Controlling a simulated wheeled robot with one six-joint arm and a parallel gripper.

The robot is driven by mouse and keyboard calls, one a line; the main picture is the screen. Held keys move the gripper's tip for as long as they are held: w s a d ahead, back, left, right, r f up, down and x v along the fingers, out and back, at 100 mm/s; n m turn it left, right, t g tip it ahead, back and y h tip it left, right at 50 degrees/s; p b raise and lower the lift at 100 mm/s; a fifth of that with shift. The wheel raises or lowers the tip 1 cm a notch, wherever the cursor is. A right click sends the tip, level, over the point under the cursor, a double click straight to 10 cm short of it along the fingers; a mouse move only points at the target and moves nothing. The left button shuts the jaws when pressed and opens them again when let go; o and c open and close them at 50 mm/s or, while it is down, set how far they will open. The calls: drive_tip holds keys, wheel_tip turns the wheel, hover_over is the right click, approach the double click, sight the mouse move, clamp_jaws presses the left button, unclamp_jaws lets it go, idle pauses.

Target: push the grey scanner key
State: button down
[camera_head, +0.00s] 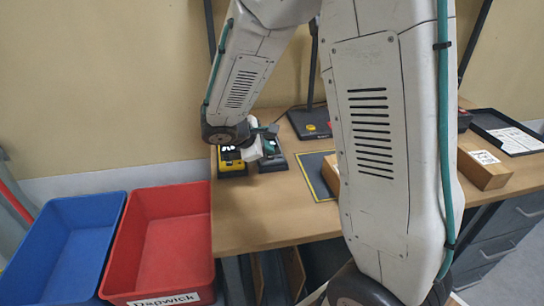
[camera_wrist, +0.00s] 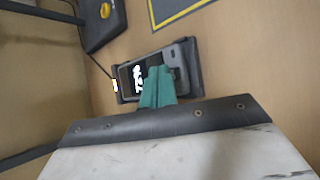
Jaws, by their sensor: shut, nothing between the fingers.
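The grey scanner (camera_wrist: 186,53) lies in a dark cradle on the table, its lit screen on the left and a lighter grey key part on the right in the wrist view. In the head view the grey scanner (camera_head: 275,164) is partly hidden by my gripper. My gripper (camera_wrist: 157,69) is shut and empty, its teal fingertips over the scanner's lower middle in the wrist view. My gripper also shows in the head view (camera_head: 269,147) just above the scanner. I cannot tell whether the fingertips touch it. The fingers hide part of the scanner face.
A yellow scanner (camera_head: 230,168) stands just left of the grey one. A black stand base (camera_head: 310,123) is behind to the right. A yellow-edged dark mat (camera_head: 318,178), a cardboard box (camera_head: 484,170) and a black tray (camera_head: 505,130) lie rightward. Blue (camera_head: 65,240) and red (camera_head: 160,240) bins stand left.

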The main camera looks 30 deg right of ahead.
drive_tip(key=shift+r, duration=3)
